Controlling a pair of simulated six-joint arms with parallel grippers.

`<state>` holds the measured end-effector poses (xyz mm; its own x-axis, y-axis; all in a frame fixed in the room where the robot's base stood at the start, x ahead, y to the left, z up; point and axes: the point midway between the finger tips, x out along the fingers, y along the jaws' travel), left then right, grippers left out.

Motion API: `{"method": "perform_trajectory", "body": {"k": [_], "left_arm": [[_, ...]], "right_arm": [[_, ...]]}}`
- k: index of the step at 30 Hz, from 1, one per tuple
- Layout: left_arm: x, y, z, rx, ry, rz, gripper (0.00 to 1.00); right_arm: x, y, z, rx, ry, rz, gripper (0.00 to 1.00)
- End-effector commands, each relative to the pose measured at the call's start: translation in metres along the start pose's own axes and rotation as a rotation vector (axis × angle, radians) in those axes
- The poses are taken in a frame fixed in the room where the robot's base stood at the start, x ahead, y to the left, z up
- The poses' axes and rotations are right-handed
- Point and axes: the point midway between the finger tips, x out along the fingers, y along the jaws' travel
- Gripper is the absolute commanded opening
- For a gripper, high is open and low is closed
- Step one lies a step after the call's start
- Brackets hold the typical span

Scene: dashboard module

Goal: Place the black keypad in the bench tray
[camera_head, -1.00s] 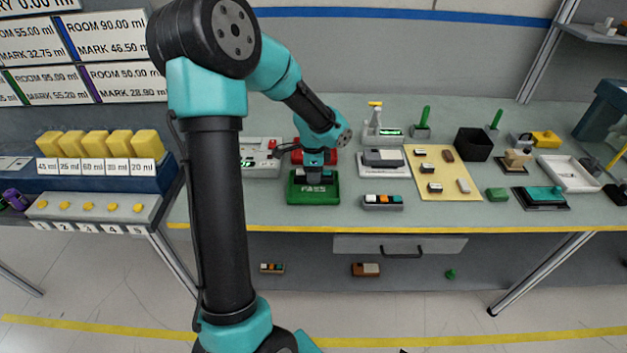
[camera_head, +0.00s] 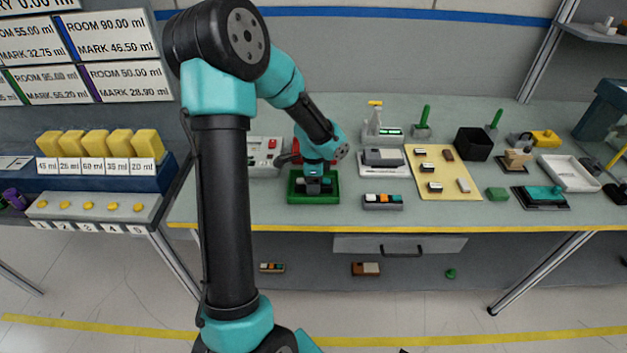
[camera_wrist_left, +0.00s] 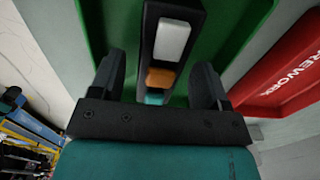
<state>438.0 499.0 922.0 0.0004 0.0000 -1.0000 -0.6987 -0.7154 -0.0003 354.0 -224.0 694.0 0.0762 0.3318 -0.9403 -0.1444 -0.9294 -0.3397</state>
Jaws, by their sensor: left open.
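The black keypad (camera_wrist_left: 163,50) has white, orange and teal buttons and lies between my left gripper's fingers in the left wrist view. It also shows, small, under the gripper in the head view (camera_head: 313,188). It is over or on the floor of a green tray (camera_head: 293,198); its contact with the floor is hard to see. The tray's green surface also shows in the left wrist view (camera_wrist_left: 105,25). My left gripper (camera_wrist_left: 168,85) is open, with one finger on each side of the keypad. My right gripper is not in view.
A red tray (camera_wrist_left: 285,65) marked REWORK lies beside the green one. A grey block with coloured buttons (camera_head: 383,202) sits to the right. A yellow mat (camera_head: 450,190) with small parts and a white tray (camera_head: 592,184) are farther right.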

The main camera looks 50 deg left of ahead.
Motion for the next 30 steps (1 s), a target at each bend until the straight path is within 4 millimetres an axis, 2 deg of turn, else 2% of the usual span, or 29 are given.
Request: {"method": "perform_trajectory", "body": {"k": [7, 11, 17, 24, 30], "left_arm": [[-0.002, 0.0, 0.0, 0.0, 0.0, -0.001, 0.7], [-0.01, -0.001, 0.0, 0.0, 0.0, -0.001, 0.7], [-0.039, -0.001, 0.0, 0.0, 0.002, -0.004, 0.7], [-0.085, -0.001, -0.001, 0.0, 0.002, -0.005, 0.7], [-0.114, 0.0, 0.0, 0.0, 0.001, -0.002, 0.7]], "right_arm": [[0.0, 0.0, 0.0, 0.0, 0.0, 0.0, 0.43], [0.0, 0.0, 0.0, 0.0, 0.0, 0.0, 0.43], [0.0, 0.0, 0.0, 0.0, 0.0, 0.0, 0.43], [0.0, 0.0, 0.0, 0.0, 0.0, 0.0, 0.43], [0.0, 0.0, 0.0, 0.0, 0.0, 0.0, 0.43]]}}
